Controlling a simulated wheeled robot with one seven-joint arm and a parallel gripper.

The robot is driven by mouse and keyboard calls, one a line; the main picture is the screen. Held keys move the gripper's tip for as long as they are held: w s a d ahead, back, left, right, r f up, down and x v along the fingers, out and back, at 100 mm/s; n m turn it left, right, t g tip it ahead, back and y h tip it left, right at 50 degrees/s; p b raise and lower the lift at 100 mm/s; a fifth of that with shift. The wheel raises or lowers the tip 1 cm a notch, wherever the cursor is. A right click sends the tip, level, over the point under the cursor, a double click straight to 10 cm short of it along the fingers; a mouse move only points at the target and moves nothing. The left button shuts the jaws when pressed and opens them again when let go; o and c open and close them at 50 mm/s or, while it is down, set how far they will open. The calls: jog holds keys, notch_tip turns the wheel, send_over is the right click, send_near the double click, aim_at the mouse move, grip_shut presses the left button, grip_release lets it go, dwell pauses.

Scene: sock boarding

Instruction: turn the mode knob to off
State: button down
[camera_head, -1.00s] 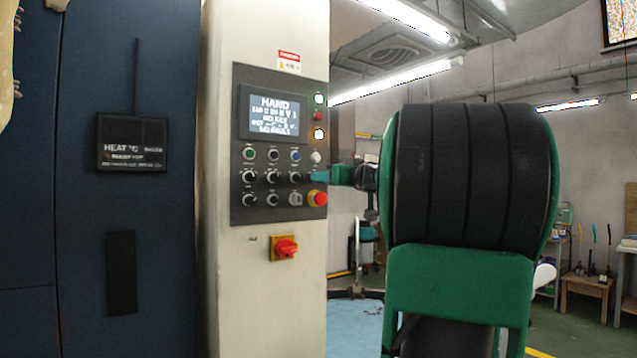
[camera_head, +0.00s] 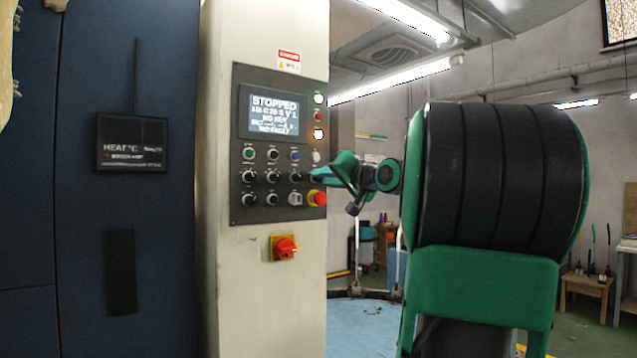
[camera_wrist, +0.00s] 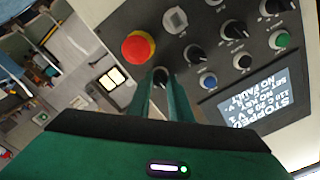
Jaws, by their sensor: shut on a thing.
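My gripper (camera_head: 314,177) is at the right end of the middle row of knobs on the dark control panel (camera_head: 236,207). In the wrist view, my gripper (camera_wrist: 166,92) is shut on a dark knob (camera_wrist: 160,76), taken as the mode knob because the display changed with it. The fingers hide its sides, and its labels are too small to read. In the head view the fingers hide this knob. The display (camera_head: 273,115) reads STOPPED; it also shows in the wrist view (camera_wrist: 245,103).
The red emergency stop (camera_head: 318,198) sits just below the gripper; it also shows in the wrist view (camera_wrist: 138,46). Other knobs (camera_head: 296,177) and a blue button (camera_head: 295,155) are close by. A red rotary switch (camera_head: 285,248) is lower on the cabinet.

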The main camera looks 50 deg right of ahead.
jog(key=shift+f, duration=0.1)
dwell(0.3)
jog(key=c, duration=1.6)
grip_release()
jog(key=shift+m, duration=0.3)
jog(key=shift+s, duration=0.1)
jog(key=v, duration=1)
jog(key=shift+s+a, duration=0.15)
jog(key=shift+a, duration=0.05)
